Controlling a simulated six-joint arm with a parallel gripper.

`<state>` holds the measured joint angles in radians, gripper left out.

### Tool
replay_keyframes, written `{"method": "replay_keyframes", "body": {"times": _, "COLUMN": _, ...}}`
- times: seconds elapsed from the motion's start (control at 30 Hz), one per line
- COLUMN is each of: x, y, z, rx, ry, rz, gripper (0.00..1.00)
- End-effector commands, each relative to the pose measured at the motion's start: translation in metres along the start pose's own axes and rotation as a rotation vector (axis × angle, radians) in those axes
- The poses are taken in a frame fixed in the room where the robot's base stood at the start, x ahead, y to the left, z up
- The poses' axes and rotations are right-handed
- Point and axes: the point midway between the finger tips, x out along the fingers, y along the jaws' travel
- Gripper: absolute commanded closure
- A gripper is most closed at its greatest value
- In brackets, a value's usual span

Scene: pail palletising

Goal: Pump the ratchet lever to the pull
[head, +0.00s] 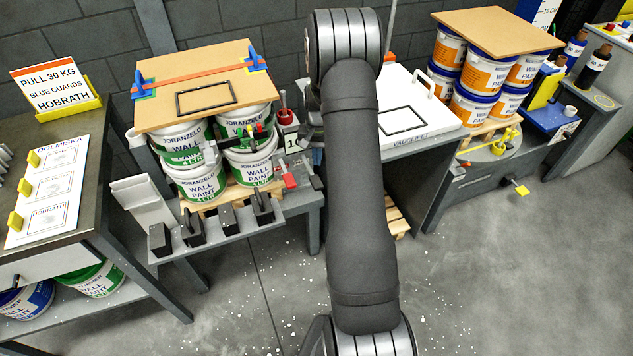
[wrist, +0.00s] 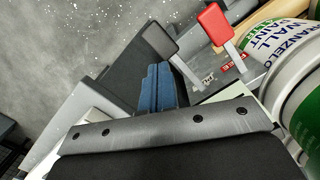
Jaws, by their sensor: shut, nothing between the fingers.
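A red-ended lever (wrist: 217,28) stands up near the pails in the wrist view. It also shows in the head view (head: 289,178), at the front of the left pallet stand. A black-ended lever (wrist: 160,42) is to its left in the wrist view; I cannot tell which one is the ratchet lever. My gripper (wrist: 158,80) is shut and empty, its blue fingers just below the black end in the picture; contact is unclear. In the head view my arm hides most of it. An orange strap (head: 190,75) crosses the board (head: 160,98) between blue guards (head: 256,60).
White paint pails (head: 195,183) stand under the board, close beside my gripper. A sign (head: 50,85) reads pull 30 kg, blue guards, Hobrath. Black blocks (head: 193,228) line the stand's front shelf. Another pail stack (head: 485,75) is at the right.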

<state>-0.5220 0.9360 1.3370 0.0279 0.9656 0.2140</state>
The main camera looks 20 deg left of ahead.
Motion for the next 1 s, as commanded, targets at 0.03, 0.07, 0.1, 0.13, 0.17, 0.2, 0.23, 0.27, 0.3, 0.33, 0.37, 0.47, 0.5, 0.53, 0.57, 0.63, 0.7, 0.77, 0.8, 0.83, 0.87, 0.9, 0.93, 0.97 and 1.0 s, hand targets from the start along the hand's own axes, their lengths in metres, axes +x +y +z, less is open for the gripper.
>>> {"method": "replay_keyframes", "body": {"times": 0.03, "x": 0.006, "y": 0.0, "z": 0.001, "rx": 0.0, "ry": -0.003, "rz": 0.001, "gripper": 1.0}}
{"method": "replay_keyframes", "body": {"times": 0.07, "x": 0.009, "y": 0.0, "z": 0.001, "rx": 0.0, "ry": -0.004, "rz": 0.001, "gripper": 1.0}}
{"method": "replay_keyframes", "body": {"times": 0.1, "x": 0.014, "y": 0.0, "z": 0.001, "rx": 0.0, "ry": -0.003, "rz": 0.001, "gripper": 1.0}}
{"method": "replay_keyframes", "body": {"times": 0.13, "x": 0.018, "y": 0.0, "z": 0.001, "rx": 0.0, "ry": -0.002, "rz": 0.001, "gripper": 1.0}}
{"method": "replay_keyframes", "body": {"times": 0.17, "x": 0.022, "y": 0.0, "z": 0.001, "rx": 0.0, "ry": -0.002, "rz": 0.001, "gripper": 1.0}}
{"method": "replay_keyframes", "body": {"times": 0.2, "x": 0.028, "y": 0.0, "z": 0.001, "rx": 0.0, "ry": -0.003, "rz": 0.001, "gripper": 1.0}}
{"method": "replay_keyframes", "body": {"times": 0.23, "x": 0.032, "y": 0.0, "z": 0.001, "rx": 0.0, "ry": -0.003, "rz": 0.001, "gripper": 1.0}}
{"method": "replay_keyframes", "body": {"times": 0.27, "x": 0.035, "y": 0.0, "z": 0.001, "rx": 0.0, "ry": -0.001, "rz": 0.001, "gripper": 1.0}}
{"method": "replay_keyframes", "body": {"times": 0.3, "x": 0.04, "y": 0.0, "z": 0.001, "rx": 0.0, "ry": -0.001, "rz": 0.001, "gripper": 1.0}}
{"method": "replay_keyframes", "body": {"times": 0.33, "x": 0.043, "y": 0.0, "z": 0.001, "rx": 0.0, "ry": -0.002, "rz": 0.001, "gripper": 1.0}}
{"method": "replay_keyframes", "body": {"times": 0.37, "x": 0.047, "y": 0.0, "z": 0.001, "rx": 0.0, "ry": -0.002, "rz": 0.001, "gripper": 1.0}}
{"method": "replay_keyframes", "body": {"times": 0.47, "x": 0.055, "y": 0.0, "z": 0.0, "rx": 0.0, "ry": 0.001, "rz": 0.0, "gripper": 1.0}}
{"method": "replay_keyframes", "body": {"times": 0.5, "x": 0.058, "y": 0.0, "z": 0.0, "rx": 0.0, "ry": 0.001, "rz": 0.0, "gripper": 1.0}}
{"method": "replay_keyframes", "body": {"times": 0.53, "x": 0.059, "y": 0.0, "z": 0.0, "rx": 0.0, "ry": 0.001, "rz": 0.001, "gripper": 1.0}}
{"method": "replay_keyframes", "body": {"times": 0.57, "x": 0.061, "y": 0.0, "z": 0.0, "rx": 0.0, "ry": 0.001, "rz": 0.001, "gripper": 1.0}}
{"method": "replay_keyframes", "body": {"times": 0.63, "x": 0.063, "y": 0.0, "z": 0.0, "rx": 0.0, "ry": 0.001, "rz": 0.0, "gripper": 1.0}}
{"method": "replay_keyframes", "body": {"times": 0.7, "x": 0.064, "y": 0.0, "z": 0.0, "rx": 0.0, "ry": 0.002, "rz": 0.0, "gripper": 1.0}}
{"method": "replay_keyframes", "body": {"times": 0.77, "x": 0.064, "y": 0.0, "z": 0.0, "rx": 0.0, "ry": 0.002, "rz": 0.0, "gripper": 1.0}}
{"method": "replay_keyframes", "body": {"times": 0.8, "x": 0.064, "y": 0.0, "z": 0.0, "rx": 0.0, "ry": 0.002, "rz": 0.0, "gripper": 1.0}}
{"method": "replay_keyframes", "body": {"times": 0.83, "x": 0.064, "y": 0.0, "z": 0.0, "rx": 0.0, "ry": 0.002, "rz": 0.0, "gripper": 1.0}}
{"method": "replay_keyframes", "body": {"times": 0.87, "x": 0.064, "y": 0.0, "z": 0.0, "rx": 0.0, "ry": 0.002, "rz": 0.0, "gripper": 1.0}}
{"method": "replay_keyframes", "body": {"times": 0.9, "x": 0.064, "y": 0.0, "z": 0.0, "rx": 0.0, "ry": 0.002, "rz": 0.0, "gripper": 1.0}}
{"method": "replay_keyframes", "body": {"times": 0.93, "x": 0.064, "y": 0.0, "z": 0.0, "rx": 0.0, "ry": 0.002, "rz": 0.0, "gripper": 1.0}}
{"method": "replay_keyframes", "body": {"times": 0.97, "x": 0.064, "y": 0.0, "z": 0.0, "rx": 0.0, "ry": 0.002, "rz": 0.0, "gripper": 1.0}}
{"method": "replay_keyframes", "body": {"times": 1.0, "x": 0.064, "y": 0.0, "z": 0.0, "rx": 0.0, "ry": 0.002, "rz": 0.0, "gripper": 1.0}}
